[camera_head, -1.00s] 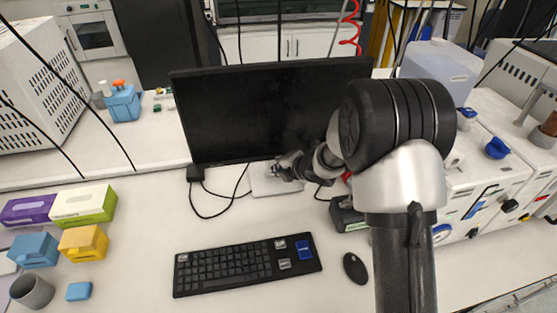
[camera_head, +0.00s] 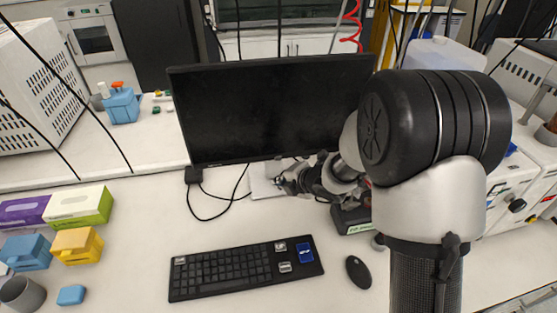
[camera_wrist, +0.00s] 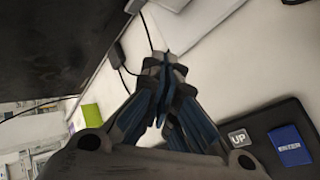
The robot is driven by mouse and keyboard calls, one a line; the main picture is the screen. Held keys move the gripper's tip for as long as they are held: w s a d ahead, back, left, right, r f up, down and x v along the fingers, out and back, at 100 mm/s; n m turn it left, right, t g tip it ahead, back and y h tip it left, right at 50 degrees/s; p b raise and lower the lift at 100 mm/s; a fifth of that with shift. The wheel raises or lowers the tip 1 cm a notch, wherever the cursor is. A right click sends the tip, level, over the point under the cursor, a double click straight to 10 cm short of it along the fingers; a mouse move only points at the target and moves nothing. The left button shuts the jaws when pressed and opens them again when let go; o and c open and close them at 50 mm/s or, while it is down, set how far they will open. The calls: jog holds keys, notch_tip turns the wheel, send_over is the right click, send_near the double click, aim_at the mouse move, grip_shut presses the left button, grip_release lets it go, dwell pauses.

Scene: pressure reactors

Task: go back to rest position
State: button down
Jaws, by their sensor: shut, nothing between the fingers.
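My gripper (camera_head: 283,181) is in front of the lower part of the black monitor (camera_head: 272,110), above the bench. In the wrist view my gripper (camera_wrist: 163,56) has its fingers together with nothing between them. The black keyboard (camera_head: 222,271) lies on the white bench in front of the monitor. Part of the keyboard also shows at the lower right of the wrist view (camera_wrist: 262,150). My arm covers much of the right side of the head view and hides part of the reactors there.
A mouse (camera_head: 358,272) lies right of the keyboard. Blue and yellow boxes (camera_head: 78,245), glove boxes (camera_head: 78,207) and a grey cup (camera_head: 22,294) stand at left. White equipment (camera_head: 515,195) stands at right.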

dwell(0.4)
jog(key=s+d+r+m+h, duration=0.6)
jog(key=s+d+r+m, duration=0.5)
jog(key=d+r+m, duration=0.4)
jog(key=s+a+r+m+g, duration=0.1)
jog(key=s+m, duration=0.5)
jog(key=s, duration=0.6)
jog(key=s+a+m+g, duration=0.1)
jog(key=s+m, duration=0.5)
jog(key=s, duration=0.6)
jog(key=shift+s+r+g+y, duration=0.3)
jog(key=shift+r+g, duration=0.05)
jog(key=shift+g, duration=0.45)
jog(key=shift+d, duration=0.1)
